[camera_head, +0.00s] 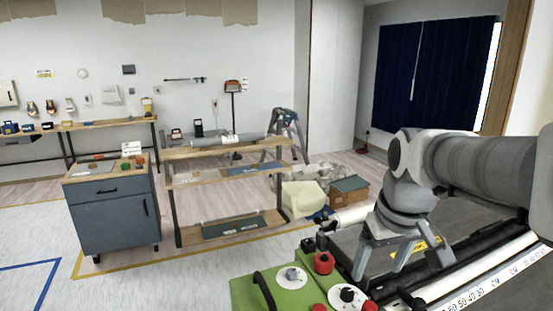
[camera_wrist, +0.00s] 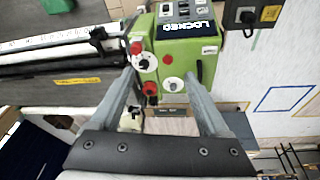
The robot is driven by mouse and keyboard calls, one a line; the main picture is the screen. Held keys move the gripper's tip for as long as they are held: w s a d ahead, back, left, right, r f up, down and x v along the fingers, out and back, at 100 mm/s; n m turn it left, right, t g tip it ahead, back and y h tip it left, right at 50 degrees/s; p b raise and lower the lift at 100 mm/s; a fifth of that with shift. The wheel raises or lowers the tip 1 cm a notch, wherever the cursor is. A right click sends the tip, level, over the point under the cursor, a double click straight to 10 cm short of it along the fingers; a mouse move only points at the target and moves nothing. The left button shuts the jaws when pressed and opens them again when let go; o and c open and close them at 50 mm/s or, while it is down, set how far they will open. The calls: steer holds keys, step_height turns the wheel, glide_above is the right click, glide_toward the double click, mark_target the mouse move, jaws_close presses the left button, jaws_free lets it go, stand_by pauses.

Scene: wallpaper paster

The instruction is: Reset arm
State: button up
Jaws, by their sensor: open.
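My gripper (camera_head: 402,268) is at the right of the head view, pointing down over the wallpaper paster. Its two fingers are spread apart with nothing between them. In the wrist view my gripper (camera_wrist: 163,78) is also open, with the machine's green end panel (camera_wrist: 176,52) beyond the fingers. The green panel (camera_head: 258,293) shows at the bottom of the head view, with red and black knobs and a black handle. A paper roll (camera_head: 352,215) lies along the machine. I cannot tell whether the fingertips touch the machine.
A blue-grey cabinet (camera_head: 115,214) stands at the left, beside a wooden shelf rack (camera_head: 228,152). A measuring scale (camera_head: 490,282) runs along the machine's near edge. The floor at the lower left is clear.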

steer(key=s+a+f+m+t, duration=0.1)
steer(key=s+a+m+t, duration=0.1)
steer(key=s, duration=1)
steer(key=shift+a+f+t, duration=0.3)
steer(key=shift+a+f, duration=0.05)
steer(key=shift+a, duration=0.3)
